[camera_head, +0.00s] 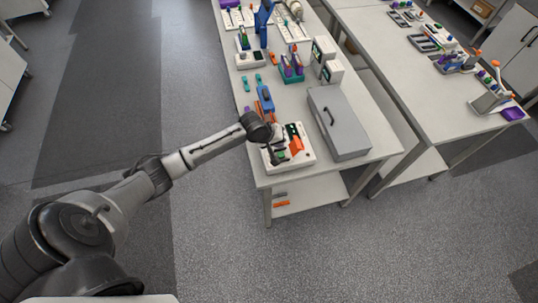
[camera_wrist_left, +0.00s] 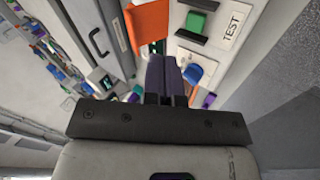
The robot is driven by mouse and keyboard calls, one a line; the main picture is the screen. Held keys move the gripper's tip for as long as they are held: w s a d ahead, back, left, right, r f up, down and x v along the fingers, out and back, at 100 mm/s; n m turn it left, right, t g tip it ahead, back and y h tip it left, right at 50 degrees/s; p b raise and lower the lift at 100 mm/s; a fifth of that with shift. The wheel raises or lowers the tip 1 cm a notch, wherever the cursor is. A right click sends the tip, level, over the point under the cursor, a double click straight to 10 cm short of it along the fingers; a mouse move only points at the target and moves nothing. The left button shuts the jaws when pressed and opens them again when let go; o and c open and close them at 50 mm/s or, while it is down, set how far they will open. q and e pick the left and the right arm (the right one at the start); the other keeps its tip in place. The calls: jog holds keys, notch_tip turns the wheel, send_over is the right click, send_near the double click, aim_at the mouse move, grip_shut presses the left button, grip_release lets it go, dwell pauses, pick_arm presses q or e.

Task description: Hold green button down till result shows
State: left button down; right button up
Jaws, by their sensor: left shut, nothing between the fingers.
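The white tester (camera_head: 304,159) sits at the near end of the bench, with a dark display (camera_head: 292,131) and an orange part on top. In the left wrist view its green button (camera_wrist_left: 197,22) sits beside a black bar and a "TEST" label (camera_wrist_left: 232,24). The orange part (camera_wrist_left: 150,24) stands to the button's left, and a blue knob (camera_wrist_left: 192,75) is close to the fingers. My left gripper (camera_head: 274,158) is over the tester; its fingers (camera_wrist_left: 164,62) are shut and empty. They appear apart from the green button. The display's reading is too small to tell. My right gripper is out of view.
A grey box with a handle (camera_head: 339,122) stands right of the tester. A blue and orange tool (camera_head: 265,97) lies behind it. Further back are a rack (camera_head: 291,70) and two white instruments (camera_head: 325,55). The floor left of the bench is clear.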

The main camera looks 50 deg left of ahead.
pick_arm(q)
jog(key=shift+w+d+r+n+t+h, duration=0.1)
jog(key=shift+w+r+n+t+h, duration=0.2)
jog(key=shift+n, duration=1.75)
jog(key=shift+w+a+r+n+t+h, duration=0.1)
jog(key=shift+w+n+t, duration=0.3)
jog(key=shift+n, duration=1.7)
jog(key=shift+w+d+r+n+t+h, duration=0.15)
jog(key=shift+n+t, duration=0.25)
jog(key=shift+n, duration=1.65)
jog(key=shift+f, duration=0.1)
jog(key=b, duration=0.9)
send_over(281, 155)
notch_tip(281, 155, down, 7)
jog(key=shift+r, duration=0.2)
jog(key=shift+f, duration=0.95)
jog(key=shift+f, duration=0.2)
